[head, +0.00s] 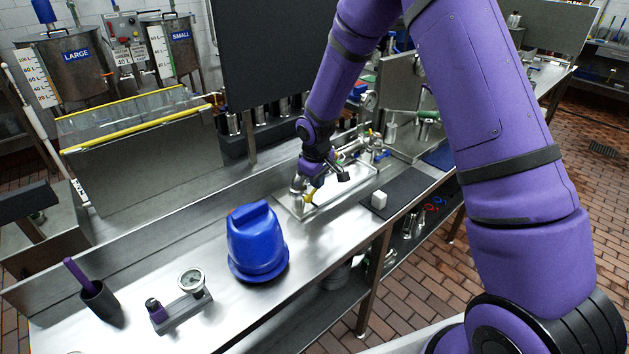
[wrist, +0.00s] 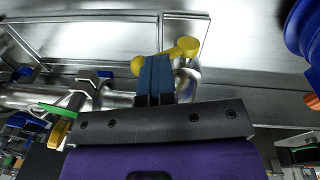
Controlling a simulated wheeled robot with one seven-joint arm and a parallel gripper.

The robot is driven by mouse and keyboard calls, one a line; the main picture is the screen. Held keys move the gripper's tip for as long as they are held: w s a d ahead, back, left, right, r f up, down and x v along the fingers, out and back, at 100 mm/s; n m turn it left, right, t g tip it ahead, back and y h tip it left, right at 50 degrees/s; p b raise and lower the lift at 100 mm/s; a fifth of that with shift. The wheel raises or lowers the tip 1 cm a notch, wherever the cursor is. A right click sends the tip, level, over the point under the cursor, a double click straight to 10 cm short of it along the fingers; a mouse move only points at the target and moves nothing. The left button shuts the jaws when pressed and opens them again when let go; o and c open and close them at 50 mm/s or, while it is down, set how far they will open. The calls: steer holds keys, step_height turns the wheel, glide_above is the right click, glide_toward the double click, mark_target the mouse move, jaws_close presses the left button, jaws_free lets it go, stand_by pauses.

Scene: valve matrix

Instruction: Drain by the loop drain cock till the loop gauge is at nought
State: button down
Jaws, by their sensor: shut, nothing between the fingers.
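A yellow handle with rounded ends, likely the loop drain cock's (wrist: 186,47), lies at my fingertips in the wrist view. In the head view a small yellow part (head: 309,198) shows below my gripper (head: 316,184), at the near end of the pipework. My gripper (wrist: 155,78) is shut and empty, its blue-grey fingertips overlapping the middle of the handle in the picture; I cannot tell whether they touch it. A round gauge (head: 370,102) stands by the pipework, its reading too small to tell. I cannot tell whether it is the loop gauge.
The pipework sits in a shallow tray (head: 341,207) on the steel bench. A blue bucket-like thing (head: 257,240) and a gauge on a stand (head: 191,281) stand nearer. A white block (head: 379,200) lies on a dark mat. A green lever (wrist: 57,109) is left of my fingers.

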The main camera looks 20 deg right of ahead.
steer(key=shift+w+d, duration=0.25)
steer(key=shift+d, duration=0.1)
stand_by(0.3)
steer(key=shift+r, duration=0.1)
steer(key=shift+r, duration=0.2)
steer(key=d+r, duration=0.3)
steer(key=r, duration=0.7)
steer(key=shift+d+r, duration=0.3)
steer(key=shift+d, duration=0.05)
steer(key=shift+s, duration=0.1)
